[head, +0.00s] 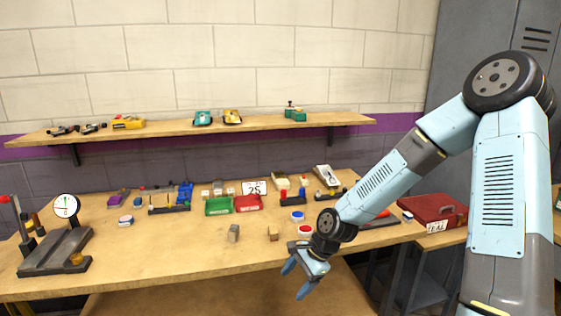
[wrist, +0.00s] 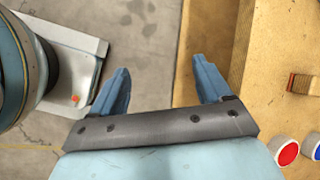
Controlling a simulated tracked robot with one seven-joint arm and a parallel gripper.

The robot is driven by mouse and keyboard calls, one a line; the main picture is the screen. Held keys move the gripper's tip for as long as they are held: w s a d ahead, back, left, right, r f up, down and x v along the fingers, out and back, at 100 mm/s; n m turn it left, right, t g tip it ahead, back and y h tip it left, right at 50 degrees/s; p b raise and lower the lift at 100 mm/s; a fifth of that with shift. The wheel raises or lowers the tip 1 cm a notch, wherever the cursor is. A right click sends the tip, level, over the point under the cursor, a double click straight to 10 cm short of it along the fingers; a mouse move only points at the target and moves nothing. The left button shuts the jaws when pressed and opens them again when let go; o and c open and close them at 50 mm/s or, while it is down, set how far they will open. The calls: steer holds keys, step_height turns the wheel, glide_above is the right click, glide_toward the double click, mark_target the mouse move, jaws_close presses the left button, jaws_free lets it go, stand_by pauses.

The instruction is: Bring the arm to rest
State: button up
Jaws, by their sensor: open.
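My gripper (head: 297,281) hangs at the front edge of the workbench (head: 150,258), right of the middle of the head view. Its two blue fingers are spread apart with nothing between them. In the wrist view my gripper (wrist: 158,90) shows open, with bare floor between the fingers and the wooden bench to their right. My light blue arm reaches down and left from its high elbow at the right of the head view.
A red-topped pot (head: 305,230) stands close behind my gripper. A wooden block (head: 273,233) and a grey block (head: 233,232) stand left of it. Trays and small parts line the bench's back. A dial gauge (head: 66,206) is at left, a red toolbox (head: 433,212) at right.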

steer(key=s+d+r+n+t+h, duration=0.25)
steer(key=d+r+n+h, duration=0.35)
steer(key=d+r, duration=0.8)
steer(key=s+d+r+n+t, duration=0.1)
steer(key=s+d+r+n, duration=0.1)
steer(key=s+r, duration=0.5)
steer(key=s+d+r+n+t, duration=0.2)
steer(key=s+d+r+n, duration=0.1)
steer(key=s+r, duration=0.5)
step_height(320, 180, up, 3)
steer(key=shift+s+r, duration=0.1)
steer(key=shift+s, duration=0.2)
